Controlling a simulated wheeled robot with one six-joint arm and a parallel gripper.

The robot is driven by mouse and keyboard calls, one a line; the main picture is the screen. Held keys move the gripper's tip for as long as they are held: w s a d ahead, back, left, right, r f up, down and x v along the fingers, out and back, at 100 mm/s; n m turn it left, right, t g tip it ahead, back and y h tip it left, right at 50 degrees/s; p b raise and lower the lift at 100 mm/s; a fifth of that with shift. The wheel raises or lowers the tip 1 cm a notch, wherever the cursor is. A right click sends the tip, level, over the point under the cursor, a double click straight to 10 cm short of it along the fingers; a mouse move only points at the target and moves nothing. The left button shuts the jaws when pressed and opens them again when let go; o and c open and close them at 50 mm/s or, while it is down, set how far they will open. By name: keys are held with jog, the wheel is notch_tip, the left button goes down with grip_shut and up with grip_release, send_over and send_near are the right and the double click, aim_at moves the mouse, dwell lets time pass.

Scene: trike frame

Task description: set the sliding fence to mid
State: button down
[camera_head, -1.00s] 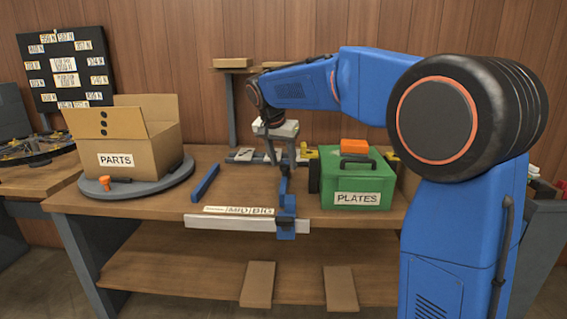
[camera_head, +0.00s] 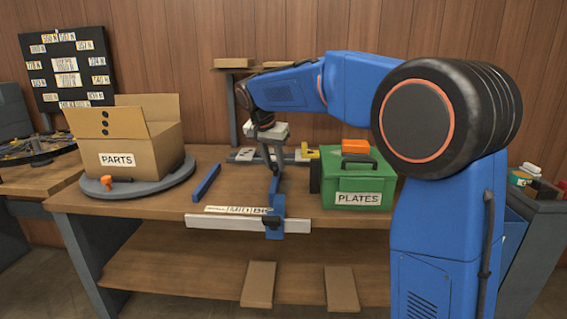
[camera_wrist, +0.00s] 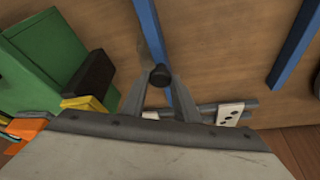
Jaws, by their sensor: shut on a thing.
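The blue sliding fence (camera_head: 277,198) runs front to back over the bench, with its blue carriage on the white rail (camera_head: 230,222) along the front edge. A label strip (camera_head: 226,210) beside the rail reads "MID" with letters to its right. The carriage stands right of "MID" and covers the strip's right end. My gripper (camera_head: 275,171) reaches down over the fence. In the wrist view its fingers (camera_wrist: 158,84) are shut on the fence's dark round knob (camera_wrist: 160,74), and the blue fence bar runs past behind it.
A separate blue bar (camera_head: 207,182) lies left of the fence. The green PLATES box (camera_head: 358,185) stands close on the right. The PARTS carton (camera_head: 130,145) sits on a grey turntable at left. Bench between blue bar and fence is clear.

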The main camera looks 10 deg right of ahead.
jog(key=shift+w+a, duration=0.25)
jog(key=shift+a, duration=0.5)
jog(key=shift+w+a, duration=0.25)
jog(key=shift+a, duration=0.45)
jog(key=shift+w+a, duration=0.25)
jog(key=shift+a, duration=0.5)
jog(key=c, duration=1.4)
grip_release()
jog(key=v, duration=1.7)
jog(key=shift+a+r, duration=0.15)
jog(key=shift+s, duration=0.1)
